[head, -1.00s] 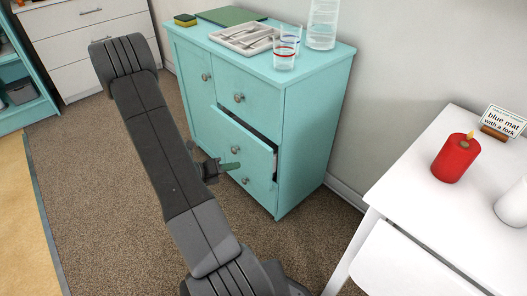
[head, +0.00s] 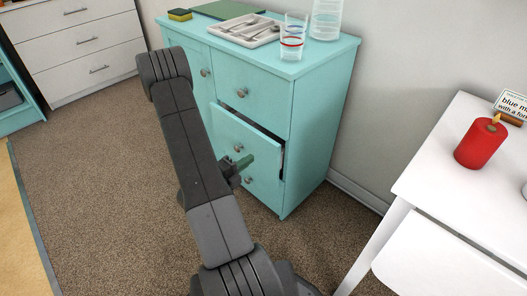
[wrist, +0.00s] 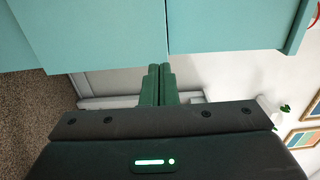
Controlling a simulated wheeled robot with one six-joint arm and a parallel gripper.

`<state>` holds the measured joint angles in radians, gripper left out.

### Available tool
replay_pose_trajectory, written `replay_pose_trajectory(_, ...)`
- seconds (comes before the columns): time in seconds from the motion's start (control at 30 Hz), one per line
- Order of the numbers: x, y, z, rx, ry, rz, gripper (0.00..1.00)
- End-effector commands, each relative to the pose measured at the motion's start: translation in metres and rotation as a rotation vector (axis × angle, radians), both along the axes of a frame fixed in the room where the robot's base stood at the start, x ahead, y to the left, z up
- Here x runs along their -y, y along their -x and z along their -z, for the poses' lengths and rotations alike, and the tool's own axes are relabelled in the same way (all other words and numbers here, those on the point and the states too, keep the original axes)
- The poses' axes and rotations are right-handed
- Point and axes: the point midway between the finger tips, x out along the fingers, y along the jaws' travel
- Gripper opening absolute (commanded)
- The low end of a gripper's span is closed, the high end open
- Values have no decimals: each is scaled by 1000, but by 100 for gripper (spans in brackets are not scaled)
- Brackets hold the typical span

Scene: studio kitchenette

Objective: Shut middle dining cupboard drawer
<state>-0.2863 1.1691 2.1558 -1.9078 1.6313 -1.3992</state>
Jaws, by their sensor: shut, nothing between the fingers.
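The turquoise dining cupboard (head: 312,130) has a door on its left and a stack of drawers on its right. Its middle drawer (head: 226,128) stands partly out, with a dark gap along its top and right edge. The drawer's round knob (head: 239,148) shows beside my gripper. My gripper (head: 248,161) has green fingers, shut and empty, in front of the lower part of the drawer front. In the wrist view the closed fingertips (wrist: 159,68) lie close to turquoise panels; I cannot tell whether they touch. The top and bottom drawers look closed.
On the cupboard top are a cutlery tray (head: 234,36), glasses (head: 292,42), a sponge (head: 180,15) and a green board (head: 228,9). A white table (head: 425,185) with a red candle (head: 480,144) stands at the right. Carpet (head: 95,170) is clear at the left.

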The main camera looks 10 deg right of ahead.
Motion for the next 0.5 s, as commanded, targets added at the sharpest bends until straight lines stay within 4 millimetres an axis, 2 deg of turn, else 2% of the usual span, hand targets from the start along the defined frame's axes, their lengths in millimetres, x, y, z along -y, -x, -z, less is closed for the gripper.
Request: replay_pose_trajectory(0.5,54,-39,1,4,0,3,0)
